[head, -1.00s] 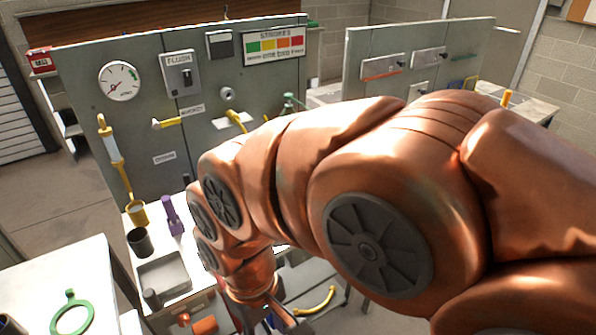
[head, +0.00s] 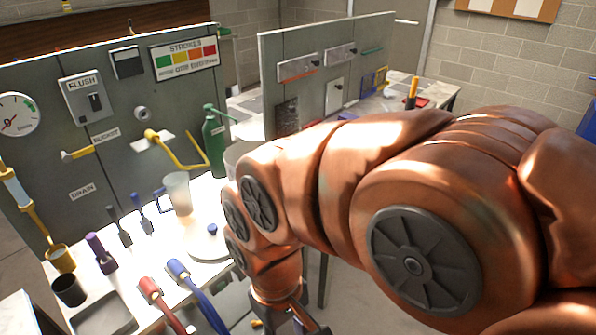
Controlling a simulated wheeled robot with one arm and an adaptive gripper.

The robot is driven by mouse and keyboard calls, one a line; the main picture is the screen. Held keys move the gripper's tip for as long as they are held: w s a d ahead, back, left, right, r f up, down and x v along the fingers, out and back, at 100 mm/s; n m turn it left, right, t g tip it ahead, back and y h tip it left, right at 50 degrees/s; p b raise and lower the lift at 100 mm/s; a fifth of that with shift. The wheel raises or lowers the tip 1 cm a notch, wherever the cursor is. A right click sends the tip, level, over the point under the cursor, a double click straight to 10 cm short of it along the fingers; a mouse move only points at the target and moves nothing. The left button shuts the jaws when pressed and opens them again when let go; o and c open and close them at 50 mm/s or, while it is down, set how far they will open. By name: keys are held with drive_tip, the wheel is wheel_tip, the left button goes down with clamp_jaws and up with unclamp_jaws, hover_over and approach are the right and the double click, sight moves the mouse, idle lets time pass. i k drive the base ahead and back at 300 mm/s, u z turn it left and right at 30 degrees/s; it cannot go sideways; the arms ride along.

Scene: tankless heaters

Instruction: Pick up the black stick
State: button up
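A thin black, stick-like item (head: 119,226) stands on the white bench beneath the panel, between a purple item (head: 101,253) and a small blue one (head: 143,212). It may be the black stick, but I cannot tell for sure. My gripper (head: 290,326) is at the bottom edge, below my copper arm, in front of the bench and to the right of the black item. It is apart from that item. Only its dark upper part shows; its fingertips are cut off, so its opening and anything in it are hidden.
The bench holds a black cup (head: 68,290), a grey tray (head: 104,316), red (head: 160,303) and blue (head: 195,290) handled hoses, a clear pitcher (head: 176,193) and a green bottle (head: 214,142). The grey panel (head: 125,140) rises behind. Open floor shows right of the bench.

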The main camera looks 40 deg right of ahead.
sight(111, 211)
drive_tip(key=u, duration=0.75)
drive_tip(key=i, duration=0.5)
drive_tip(key=u, duration=0.9)
